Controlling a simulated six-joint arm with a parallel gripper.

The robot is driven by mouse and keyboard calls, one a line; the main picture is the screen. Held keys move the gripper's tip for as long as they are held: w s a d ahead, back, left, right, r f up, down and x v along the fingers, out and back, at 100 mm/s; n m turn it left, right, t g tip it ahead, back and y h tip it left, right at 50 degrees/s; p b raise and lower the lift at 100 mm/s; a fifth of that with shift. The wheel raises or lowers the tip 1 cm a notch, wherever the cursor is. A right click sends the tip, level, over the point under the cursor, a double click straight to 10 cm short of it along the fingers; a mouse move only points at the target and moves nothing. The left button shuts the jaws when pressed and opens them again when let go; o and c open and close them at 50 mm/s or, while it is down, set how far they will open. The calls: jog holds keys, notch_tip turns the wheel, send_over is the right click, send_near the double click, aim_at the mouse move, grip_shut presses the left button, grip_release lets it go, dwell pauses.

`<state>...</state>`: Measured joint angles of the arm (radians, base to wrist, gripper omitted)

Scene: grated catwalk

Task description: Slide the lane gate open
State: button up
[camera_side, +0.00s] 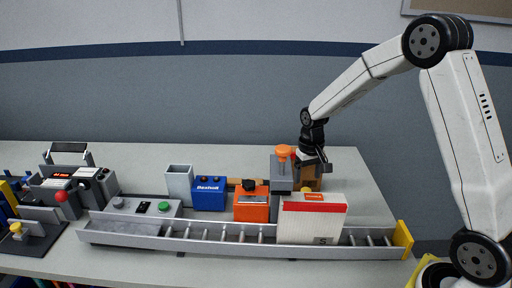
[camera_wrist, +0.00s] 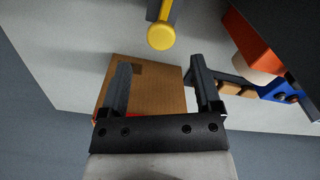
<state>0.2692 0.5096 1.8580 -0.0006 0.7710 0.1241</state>
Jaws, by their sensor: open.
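My gripper (camera_wrist: 160,85) is open, with its two fingers apart above a brown cardboard box and nothing seen between them. In the side view my gripper (camera_side: 318,163) is at the back right of the table, over the same box (camera_side: 308,180). A yellow round knob on a grey bar (camera_wrist: 161,34) lies ahead of the fingers in the wrist view, apart from them. It looks like the gate's handle, but I cannot be sure.
A roller conveyor (camera_side: 140,232) runs along the table front, with the carton on it. A grey block with an orange knob (camera_side: 283,152) stands just left of my gripper. An orange box (camera_side: 250,207) and blue box (camera_side: 209,194) stand further left.

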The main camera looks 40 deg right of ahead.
jog(key=shift+r, duration=1.7)
dwell(4.0)
jog(key=shift+s+a, duration=0.35)
jog(key=shift+a, duration=0.05)
jog(key=s+a+f+n+t, duration=0.2)
jog(key=s+a+n, duration=0.2)
jog(key=s+a, duration=0.7)
jog(key=shift+s+n+t, duration=0.3)
jog(key=shift+s, duration=1.05)
